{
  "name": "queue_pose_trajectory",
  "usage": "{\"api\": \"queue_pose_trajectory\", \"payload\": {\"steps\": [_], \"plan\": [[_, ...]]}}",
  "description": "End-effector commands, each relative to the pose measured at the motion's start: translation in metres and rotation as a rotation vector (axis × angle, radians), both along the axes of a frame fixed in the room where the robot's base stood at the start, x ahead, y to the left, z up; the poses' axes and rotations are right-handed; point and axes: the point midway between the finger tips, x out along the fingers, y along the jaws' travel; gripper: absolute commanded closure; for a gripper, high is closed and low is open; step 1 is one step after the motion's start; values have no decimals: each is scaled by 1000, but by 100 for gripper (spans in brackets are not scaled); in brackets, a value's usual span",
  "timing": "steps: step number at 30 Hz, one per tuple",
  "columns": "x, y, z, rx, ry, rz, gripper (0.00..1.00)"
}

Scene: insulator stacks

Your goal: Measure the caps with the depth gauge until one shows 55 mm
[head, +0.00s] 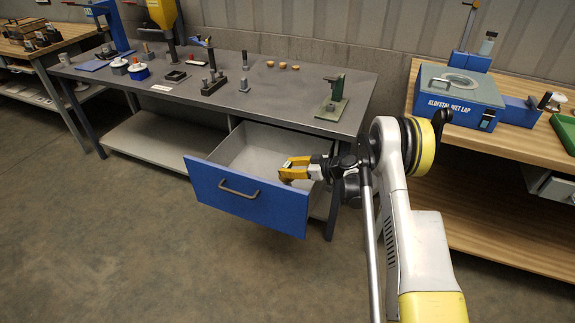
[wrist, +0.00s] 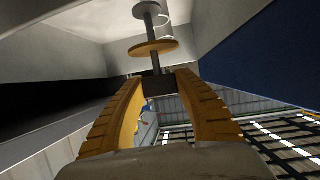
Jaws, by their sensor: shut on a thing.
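My gripper (head: 297,170) is low over the open drawer (head: 238,193), its yellow fingers pointing left. In the wrist view my gripper (wrist: 160,84) is shut on a dark block (wrist: 159,87). A thin rod with a tan disc (wrist: 153,47) and a grey disc (wrist: 146,8) extends beyond the block. I cannot tell whether this is the depth gauge, and no reading shows. Several small tan cap-like pieces (head: 283,66) stand on the grey table, away from my gripper.
A blue lapping machine (head: 460,95) stands on the right bench (head: 490,145). The drawer's blue front (head: 270,208) juts out. Floor at front left is clear.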

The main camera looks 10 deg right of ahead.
Motion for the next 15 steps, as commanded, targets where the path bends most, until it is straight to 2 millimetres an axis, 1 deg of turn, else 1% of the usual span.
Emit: {"api": "queue_pose_trajectory", "payload": {"steps": [1,3,15], "plan": [[0,0,-6,1,-1,0,100],[0,0,-13,1,-1,0,100],[0,0,-46,0,0,0,100]]}}
